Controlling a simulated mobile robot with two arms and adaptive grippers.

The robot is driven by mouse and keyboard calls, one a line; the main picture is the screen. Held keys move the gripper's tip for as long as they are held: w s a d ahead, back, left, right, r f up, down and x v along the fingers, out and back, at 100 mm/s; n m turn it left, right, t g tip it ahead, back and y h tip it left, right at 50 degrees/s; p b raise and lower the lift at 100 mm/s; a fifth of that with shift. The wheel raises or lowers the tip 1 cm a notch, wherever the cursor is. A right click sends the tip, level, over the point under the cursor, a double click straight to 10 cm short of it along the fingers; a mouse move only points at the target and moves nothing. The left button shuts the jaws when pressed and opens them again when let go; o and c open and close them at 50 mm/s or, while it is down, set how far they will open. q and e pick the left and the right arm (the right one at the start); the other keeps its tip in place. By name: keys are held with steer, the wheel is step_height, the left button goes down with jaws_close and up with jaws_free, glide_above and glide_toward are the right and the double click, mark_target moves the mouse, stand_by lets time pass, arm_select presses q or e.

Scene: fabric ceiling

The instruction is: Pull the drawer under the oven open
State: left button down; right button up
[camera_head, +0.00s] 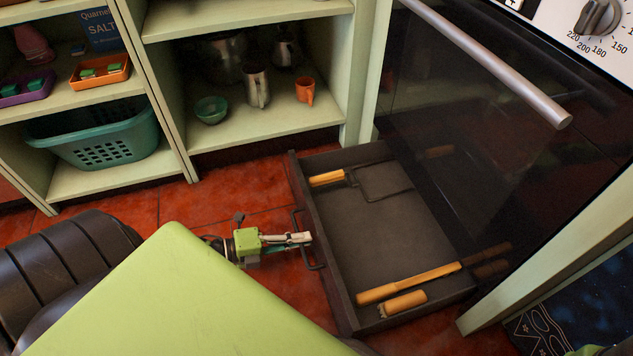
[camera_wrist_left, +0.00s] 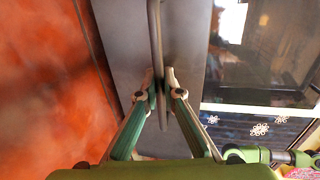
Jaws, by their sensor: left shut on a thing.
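The drawer (camera_head: 405,230) under the oven (camera_head: 500,110) stands pulled out over the floor. Its dark front panel (camera_head: 320,235) faces my left arm and carries a thin dark bar handle (camera_head: 304,252). My left gripper (camera_head: 304,239) is at the handle, its fingers closed around the bar. In the left wrist view, the two fingertips (camera_wrist_left: 161,76) close on the handle (camera_wrist_left: 155,35) from both sides, with the drawer front (camera_wrist_left: 120,50) behind. My right gripper is in neither view.
Inside the drawer lie a flat tool with a wooden handle (camera_head: 327,178), a long wooden-handled tool (camera_head: 410,284) and a short wooden piece (camera_head: 403,304). Shelves at the left hold a teal basket (camera_head: 105,140), cups and a bowl (camera_head: 211,110). Red tiled floor (camera_head: 240,185) lies bare before the drawer.

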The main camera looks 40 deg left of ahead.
arm_select(q)
steer(key=shift+s+a, duration=0.45)
steer(key=shift+s, duration=0.15)
steer(key=c, duration=2.2)
jaws_free()
steer(key=v, duration=1.2)
steer(key=shift+f, duration=0.1)
